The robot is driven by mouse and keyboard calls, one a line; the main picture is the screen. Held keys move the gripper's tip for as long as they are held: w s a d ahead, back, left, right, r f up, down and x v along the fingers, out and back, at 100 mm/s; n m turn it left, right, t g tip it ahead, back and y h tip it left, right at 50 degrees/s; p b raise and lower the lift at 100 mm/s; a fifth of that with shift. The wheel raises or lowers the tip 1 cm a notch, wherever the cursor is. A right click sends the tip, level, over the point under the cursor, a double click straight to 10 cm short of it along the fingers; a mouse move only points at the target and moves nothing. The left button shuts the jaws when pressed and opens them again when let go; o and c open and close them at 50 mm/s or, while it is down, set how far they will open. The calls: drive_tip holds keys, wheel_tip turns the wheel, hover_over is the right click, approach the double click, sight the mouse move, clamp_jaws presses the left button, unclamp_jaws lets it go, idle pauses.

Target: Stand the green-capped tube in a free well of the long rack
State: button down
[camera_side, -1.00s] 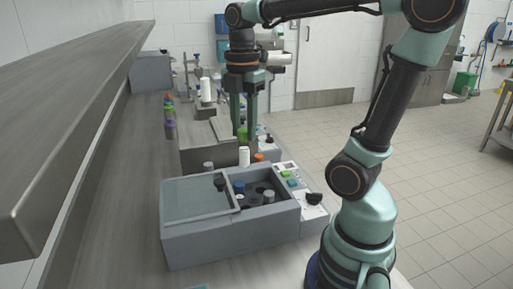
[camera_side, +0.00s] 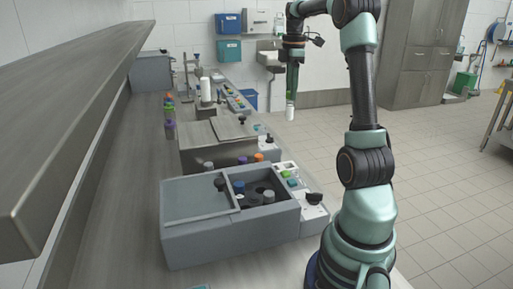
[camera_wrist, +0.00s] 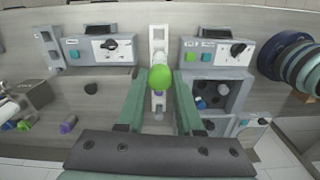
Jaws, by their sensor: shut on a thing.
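My gripper (camera_side: 291,88) is shut on the green-capped tube (camera_side: 290,113), which hangs upright with its white body below the fingers, in the air right of the benchtop equipment. In the wrist view the round green cap (camera_wrist: 161,77) shows between the two fingertips (camera_wrist: 158,92). A narrow pale strip with dark openings, seemingly the long rack (camera_wrist: 158,38), runs behind the cap between two machines. The cap and fingers hide part of it, and I cannot tell which wells are free. In the side view its pale end (camera_side: 285,167) seems to show behind the front machine.
The grey front machine (camera_side: 225,235) has an open compartment holding several capped items. A second machine (camera_side: 205,150) stands behind it. A long shelf (camera_side: 75,85) overhangs the left side.

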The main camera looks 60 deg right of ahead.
drive_tip(key=shift+s+d+f, duration=0.2)
drive_tip(key=shift+s+d, duration=0.05)
drive_tip(key=shift+d, duration=0.15)
wheel_tip(320, 180, down, 20)
idle(0.4)
drive_tip(key=c, duration=0.6)
unclamp_jaws()
drive_tip(key=shift+o, duration=0.2)
